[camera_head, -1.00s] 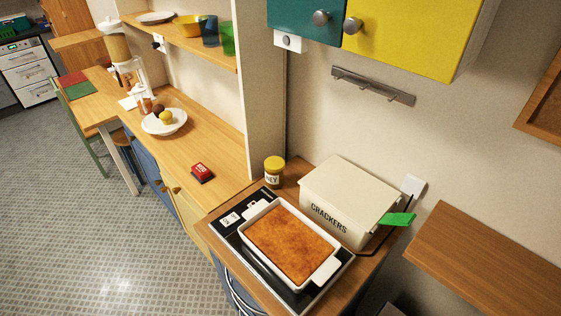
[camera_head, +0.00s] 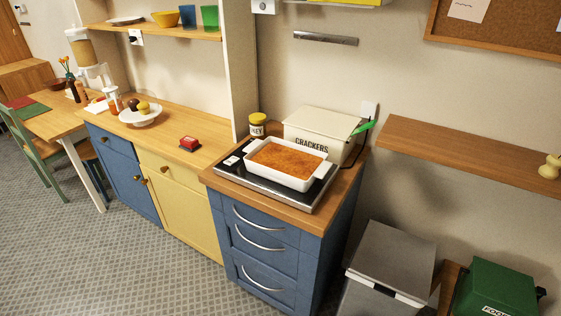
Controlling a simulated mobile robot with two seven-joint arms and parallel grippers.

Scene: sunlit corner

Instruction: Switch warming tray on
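The warming tray (camera_head: 232,168) is a flat black plate with a metal edge on the wooden top of a blue drawer cabinet. A white baking dish (camera_head: 312,181) with a browned bake (camera_head: 286,159) in it sits on the tray and hides much of its surface. A small white panel with dark marks (camera_head: 231,160) shows at the tray's left end; whether it is lit or off is too small to tell. Neither of my grippers is in view.
A cream crackers box (camera_head: 312,122) and a honey jar (camera_head: 257,127) stand behind the tray. A grey bin (camera_head: 393,255) and a green box (camera_head: 497,290) stand low at right. Floor at left front is open.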

